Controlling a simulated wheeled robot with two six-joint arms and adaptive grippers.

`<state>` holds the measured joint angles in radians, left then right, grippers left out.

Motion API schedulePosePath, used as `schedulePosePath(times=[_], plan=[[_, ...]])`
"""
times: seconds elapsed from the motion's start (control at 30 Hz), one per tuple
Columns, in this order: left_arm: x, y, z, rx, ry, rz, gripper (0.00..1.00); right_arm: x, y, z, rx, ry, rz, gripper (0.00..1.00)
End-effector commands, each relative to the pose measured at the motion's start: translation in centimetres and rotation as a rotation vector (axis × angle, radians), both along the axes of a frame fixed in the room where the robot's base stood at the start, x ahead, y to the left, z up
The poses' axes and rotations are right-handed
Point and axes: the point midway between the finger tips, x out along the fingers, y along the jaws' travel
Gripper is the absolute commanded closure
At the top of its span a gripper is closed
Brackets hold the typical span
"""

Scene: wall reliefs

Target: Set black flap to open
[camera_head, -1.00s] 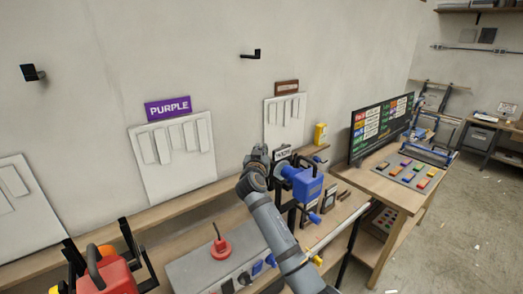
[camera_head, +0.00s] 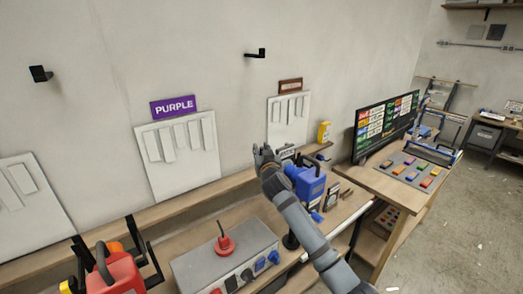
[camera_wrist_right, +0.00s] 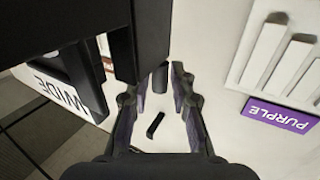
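Two small black pieces stick out from the wall: one at upper left (camera_head: 40,74) and one at upper middle (camera_head: 256,54). I cannot tell which, if either, is the black flap, or its setting. My right gripper (camera_head: 264,156) is raised before the wall, below and apart from the upper middle piece. In the right wrist view my gripper (camera_wrist_right: 158,88) has its fingers spread with a gap between them. A small black piece (camera_wrist_right: 155,125) shows through that gap, farther off on the wall.
White relief panels hang on the wall, one under a purple sign (camera_head: 173,106). A blue device (camera_head: 309,181) stands close by my right gripper. A red device (camera_head: 113,271) and a grey box (camera_head: 225,258) are on the bench. A monitor (camera_head: 386,123) stands at right.

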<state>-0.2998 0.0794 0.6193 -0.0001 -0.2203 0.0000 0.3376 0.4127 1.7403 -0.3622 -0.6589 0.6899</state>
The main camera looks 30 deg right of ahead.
Motion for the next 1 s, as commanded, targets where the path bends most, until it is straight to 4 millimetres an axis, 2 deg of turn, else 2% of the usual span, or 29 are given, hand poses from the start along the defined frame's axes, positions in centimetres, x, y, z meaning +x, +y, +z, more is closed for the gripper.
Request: schedulePosePath(times=[0.17, 0.27, 0.5, 0.63, 0.8, 1.0], plan=[[-0.2, 0.3, 0.0, 0.004, 0.002, 0.0, 0.5, -0.7, 0.3, 0.0, -0.001, 0.0, 0.0, 0.77], [-0.1, 0.2, 0.0, 0.003, 0.001, -0.001, 0.5, -2.5, 1.0, -0.1, -0.004, 0.001, 0.001, 0.77], [0.0, 0.1, 0.0, 0.001, 0.0, 0.0, 0.5, -7.9, 3.2, -0.1, -0.004, 0.001, 0.002, 0.77], [0.0, 0.1, 0.0, 0.001, 0.0, 0.0, 0.5, -10.0, 4.0, -0.1, -0.003, 0.001, 0.001, 0.77], [0.0, 0.1, 0.0, 0.001, -0.001, 0.0, 0.5, -11.1, 4.5, 0.0, 0.0, 0.0, 0.0, 0.77], [0.0, 0.0, 0.0, 0.001, -0.001, 0.0, 0.5, -11.2, 4.5, 0.0, 0.0, -0.001, 0.0, 0.77]])
